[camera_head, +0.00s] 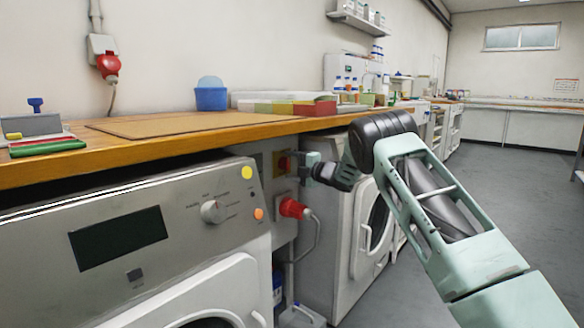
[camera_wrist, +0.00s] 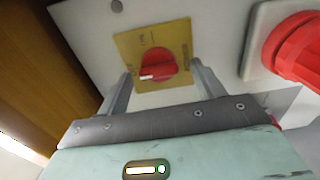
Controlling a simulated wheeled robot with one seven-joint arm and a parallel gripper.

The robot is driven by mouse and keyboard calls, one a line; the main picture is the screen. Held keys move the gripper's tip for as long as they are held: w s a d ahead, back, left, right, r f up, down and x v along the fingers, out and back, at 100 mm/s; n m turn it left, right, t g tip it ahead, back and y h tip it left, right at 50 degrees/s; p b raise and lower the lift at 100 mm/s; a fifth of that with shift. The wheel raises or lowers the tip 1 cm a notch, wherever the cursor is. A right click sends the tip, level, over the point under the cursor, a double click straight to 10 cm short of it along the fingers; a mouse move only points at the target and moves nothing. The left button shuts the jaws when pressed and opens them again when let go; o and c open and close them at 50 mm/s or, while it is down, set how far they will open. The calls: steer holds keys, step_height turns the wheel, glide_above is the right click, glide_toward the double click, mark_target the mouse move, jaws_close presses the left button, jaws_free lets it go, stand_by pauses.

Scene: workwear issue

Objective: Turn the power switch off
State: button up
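The power switch is a red rotary knob (camera_wrist: 157,66) on a square yellow plate (camera_wrist: 178,32), set on a grey box under the wooden worktop. In the head view the switch (camera_head: 283,163) sits between two white machines, left of my gripper (camera_head: 304,167). In the wrist view my gripper (camera_wrist: 162,72) is open, its two fingers apart, one on each side of the knob. The knob lies between the fingertips in the picture; I cannot tell whether they touch it. A white mark shows at the knob's left end. The lettering on the plate is too small to read.
A red plug (camera_head: 292,208) sits below the switch and shows large at the right in the wrist view (camera_wrist: 292,48). The worktop edge (camera_head: 170,145) runs above. Washing machines stand left (camera_head: 190,270) and right (camera_head: 345,240) of the box. Floor is clear at right.

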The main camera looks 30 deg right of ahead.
steer(key=p+v, duration=0.3)
steer(key=v, duration=1.4)
steer(key=shift+s, duration=0.2)
